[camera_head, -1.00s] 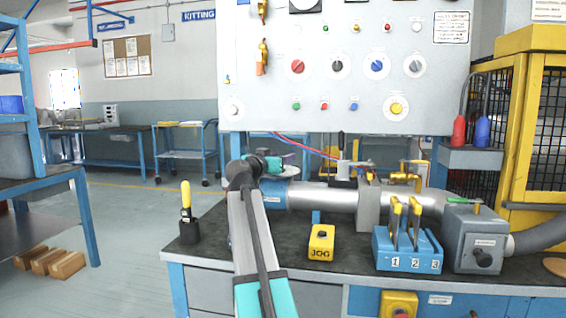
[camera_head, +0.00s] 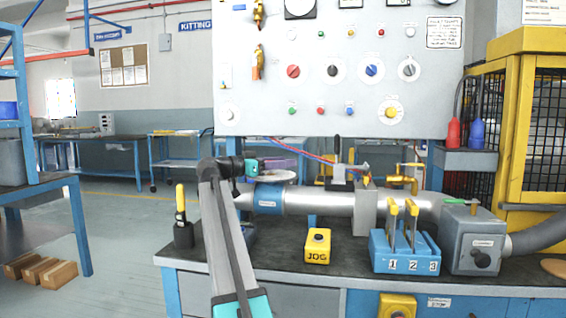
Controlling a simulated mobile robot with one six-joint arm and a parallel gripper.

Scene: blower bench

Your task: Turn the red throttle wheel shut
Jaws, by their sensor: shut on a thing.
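My gripper (camera_head: 254,167) is small in view, low over the bench at the left end of the pipe (camera_head: 320,201). Its teal fingers are closed beside a pale round disc (camera_head: 275,177) above the pipe's blue section (camera_head: 268,199). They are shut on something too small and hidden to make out. No red rim of a throttle wheel can be told apart there; my gripper and wrist cover part of that spot. I cannot tell how far any wheel is turned.
On the bench stand a yellow JOG box (camera_head: 317,246), a blue block with numbered levers (camera_head: 404,252), a grey switch box (camera_head: 474,240) and a yellow-handled tool in a black holder (camera_head: 183,235). A grey control panel (camera_head: 330,100) rises behind the pipe.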

